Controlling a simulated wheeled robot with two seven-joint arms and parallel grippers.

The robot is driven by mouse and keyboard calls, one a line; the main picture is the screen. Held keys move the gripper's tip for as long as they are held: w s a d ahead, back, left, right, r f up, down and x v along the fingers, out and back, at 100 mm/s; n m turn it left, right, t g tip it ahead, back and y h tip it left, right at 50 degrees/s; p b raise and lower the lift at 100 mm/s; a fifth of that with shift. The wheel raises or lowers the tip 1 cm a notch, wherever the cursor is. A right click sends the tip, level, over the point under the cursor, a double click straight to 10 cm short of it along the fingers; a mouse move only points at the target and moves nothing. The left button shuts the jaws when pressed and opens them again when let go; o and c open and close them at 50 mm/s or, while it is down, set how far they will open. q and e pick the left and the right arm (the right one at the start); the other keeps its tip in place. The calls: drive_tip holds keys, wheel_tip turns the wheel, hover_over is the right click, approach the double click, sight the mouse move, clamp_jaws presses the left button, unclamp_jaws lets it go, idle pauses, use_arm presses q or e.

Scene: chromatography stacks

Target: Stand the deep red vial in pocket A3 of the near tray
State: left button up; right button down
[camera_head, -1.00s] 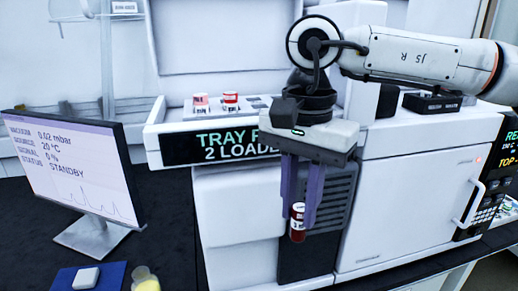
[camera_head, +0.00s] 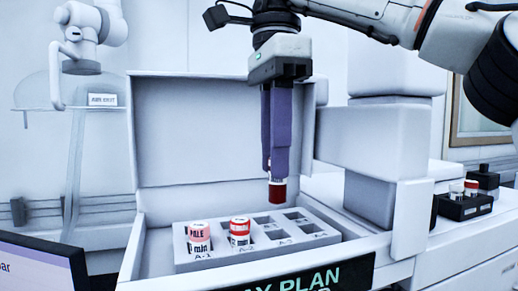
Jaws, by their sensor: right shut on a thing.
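My right gripper (camera_head: 276,168) is shut on the deep red vial (camera_head: 278,191) and holds it upright above the tray. The fingers hide the vial's upper part. The near tray (camera_head: 215,262) is a grey block with a row of labelled pockets at the front and more behind. A pale-pink vial (camera_head: 199,240) stands in A-1 and a red vial (camera_head: 240,232) in A-2. Pocket A-3 (camera_head: 279,236) looks empty, and so does the pocket to its right. The held vial is clear of the tray. My left gripper is not in view.
A white raised lid (camera_head: 200,140) stands behind the tray. A white housing (camera_head: 372,140) rises close on the right. A black rack (camera_head: 465,206) with vials sits farther right. A screen (camera_head: 45,262) is at lower left.

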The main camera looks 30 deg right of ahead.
sight(276, 198)
drive_tip(key=shift+s+f, duration=0.25)
drive_tip(key=shift+f, duration=1.75)
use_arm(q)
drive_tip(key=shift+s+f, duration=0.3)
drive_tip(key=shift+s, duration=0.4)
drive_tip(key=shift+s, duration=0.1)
use_arm(e)
drive_tip(key=shift+a, duration=0.1)
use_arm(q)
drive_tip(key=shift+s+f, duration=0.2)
use_arm(e)
drive_tip(key=shift+f+b, duration=0.8)
drive_tip(key=shift+f, duration=0.25)
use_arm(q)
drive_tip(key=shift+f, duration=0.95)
use_arm(e)
drive_tip(key=shift+s+f, duration=0.1)
drive_tip(key=shift+f, duration=0.05)
